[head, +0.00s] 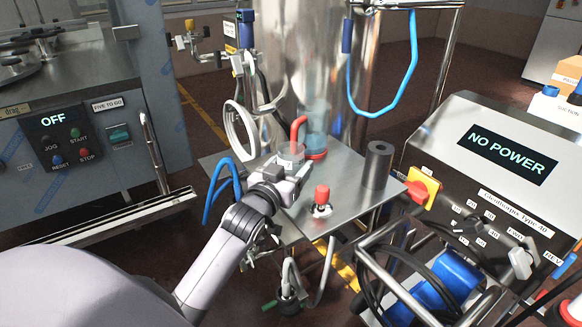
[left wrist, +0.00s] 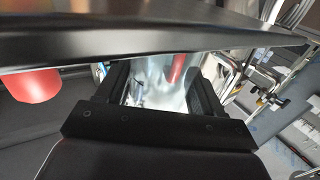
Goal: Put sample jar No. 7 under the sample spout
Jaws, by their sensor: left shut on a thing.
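My left gripper (head: 291,176) is over the steel shelf (head: 345,205), its fingers pointing away toward the tank. It is shut on a clear jar (head: 291,154), which shows just beyond the fingers; its number cannot be read. In the left wrist view the clear jar (left wrist: 155,85) sits between the two dark fingers. A red curved pipe (head: 298,128), which looks like the spout, comes down just behind and right of the jar. A translucent blue cylinder (head: 315,120) stands beside it, with a red ring at its foot. I cannot tell whether the jar touches the shelf. My right gripper is not in view.
A red-knobbed valve (head: 321,197) and a dark grey cylinder (head: 377,165) stand on the shelf, right of my gripper. The steel tank (head: 290,50) rises behind. Blue hose (head: 217,185) loops at the shelf's left edge. A "NO POWER" console (head: 490,180) stands right.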

